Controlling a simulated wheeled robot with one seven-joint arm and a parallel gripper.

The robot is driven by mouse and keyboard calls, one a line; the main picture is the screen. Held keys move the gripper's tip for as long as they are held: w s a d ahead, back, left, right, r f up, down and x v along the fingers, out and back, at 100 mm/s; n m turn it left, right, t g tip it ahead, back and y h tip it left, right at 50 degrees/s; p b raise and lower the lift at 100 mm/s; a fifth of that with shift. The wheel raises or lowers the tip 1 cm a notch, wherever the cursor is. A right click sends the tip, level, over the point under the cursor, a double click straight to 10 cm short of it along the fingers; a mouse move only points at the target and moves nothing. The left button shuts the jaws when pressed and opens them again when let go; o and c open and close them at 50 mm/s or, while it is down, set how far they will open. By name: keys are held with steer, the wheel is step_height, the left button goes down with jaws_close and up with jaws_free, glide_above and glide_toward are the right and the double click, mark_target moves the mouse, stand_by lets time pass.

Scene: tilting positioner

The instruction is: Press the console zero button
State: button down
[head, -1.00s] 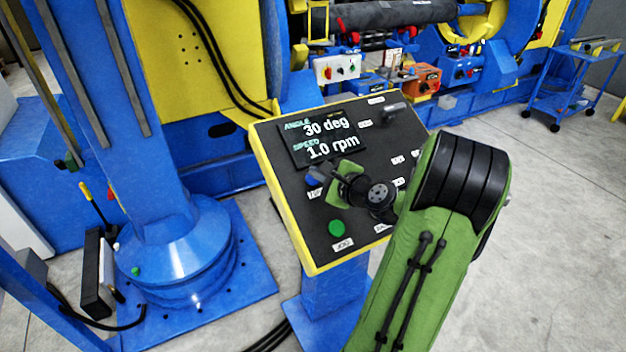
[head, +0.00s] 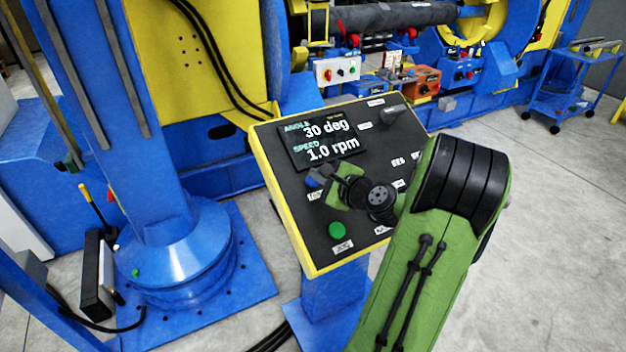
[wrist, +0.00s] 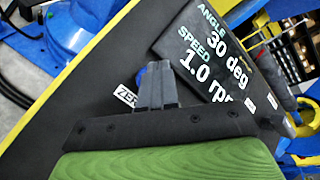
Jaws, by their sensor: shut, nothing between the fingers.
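The console (head: 290,222) has a black sloped panel with a yellow rim. Its screen (head: 320,141) reads angle 30 deg and speed 1.0 rpm. The blue zero button (head: 312,181) sits below the screen, partly hidden by my gripper. In the wrist view the blue button (wrist: 140,77) peeks out beside my fingers, next to a partly covered label (wrist: 125,95) starting "ZE". My gripper (wrist: 155,72) is shut and empty, with its fingertips over or right beside the button. I cannot tell whether they touch it.
A green button (head: 337,230) sits lower on the panel. A black handle or knob (head: 392,114) stands at its upper right. A blue column (head: 170,240) rises to the left, and the blue and yellow positioner stands behind.

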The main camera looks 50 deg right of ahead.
steer(key=shift+f, duration=0.15)
stand_by(0.7)
steer(key=shift+w+d+f, duration=0.1)
steer(key=shift+w+f, duration=0.1)
steer(key=shift+f, duration=0.05)
steer(key=shift+w+f+b, duration=0.15)
steer(key=shift+f+b, duration=0.15)
steer(key=shift+f, duration=0.1)
stand_by(0.6)
steer(key=shift+r, duration=0.1)
stand_by(0.5)
steer(key=shift+s+r+p, duration=0.4)
steer(key=shift+r+p, duration=0.25)
steer(key=shift+r, duration=0.05)
steer(key=r+p, duration=0.1)
steer(key=s+r+p, duration=0.1)
steer(key=r, duration=0.1)
steer(key=s+a+r+p, duration=0.1)
steer(key=shift+s+r, duration=0.1)
steer(key=shift+r, duration=0.1)
stand_by(0.4)
